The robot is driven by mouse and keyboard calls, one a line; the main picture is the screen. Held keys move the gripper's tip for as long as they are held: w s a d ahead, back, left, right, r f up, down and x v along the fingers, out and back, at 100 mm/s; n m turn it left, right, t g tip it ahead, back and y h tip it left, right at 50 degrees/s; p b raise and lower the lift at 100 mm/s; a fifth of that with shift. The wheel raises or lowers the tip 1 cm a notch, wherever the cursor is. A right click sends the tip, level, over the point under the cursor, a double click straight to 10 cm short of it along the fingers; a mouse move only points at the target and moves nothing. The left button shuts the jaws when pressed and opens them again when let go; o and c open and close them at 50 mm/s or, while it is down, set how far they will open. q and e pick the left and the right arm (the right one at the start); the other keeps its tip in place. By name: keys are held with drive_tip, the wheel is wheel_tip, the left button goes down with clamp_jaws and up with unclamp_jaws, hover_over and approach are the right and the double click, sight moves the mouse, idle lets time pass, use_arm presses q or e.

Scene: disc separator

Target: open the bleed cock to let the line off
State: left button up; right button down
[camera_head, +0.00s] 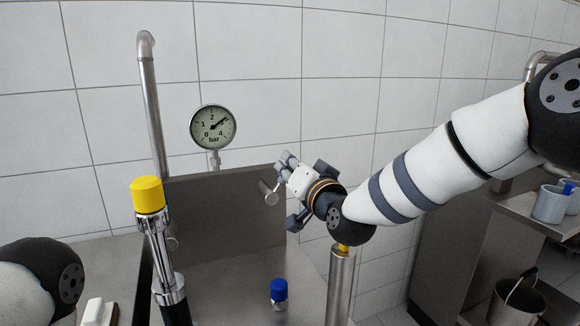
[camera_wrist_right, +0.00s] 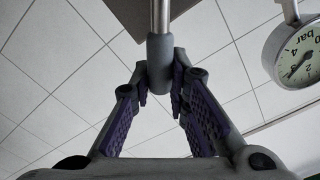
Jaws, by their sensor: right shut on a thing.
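The pressure gauge (camera_head: 213,128) on the wall is marked in bar, and its needle points to the upper right, past the 2. A short grey rod end (camera_head: 268,192), apparently part of the cock, shows in front of the dark panel beside my right gripper (camera_head: 281,172). In the wrist view, my right gripper (camera_wrist_right: 162,88) is shut on the grey sleeve (camera_wrist_right: 160,62) of a metal rod; the sleeve sits between the fingertips. Part of the gauge also shows there (camera_wrist_right: 297,58). The cock's body is hidden or unclear. My left gripper is out of view.
A yellow-capped metal fitting (camera_head: 148,195) stands at left, near a bent steel pipe (camera_head: 152,100). A blue-capped bottle (camera_head: 279,294) stands on the steel surface below. Grey cups (camera_head: 551,204) sit on a shelf at right, above a bucket (camera_head: 515,302).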

drive_tip(key=shift+f, duration=0.15)
drive_tip(key=c, duration=1.5)
unclamp_jaws()
wheel_tip(320, 180, up, 10)
drive_tip(key=shift+r, duration=0.1)
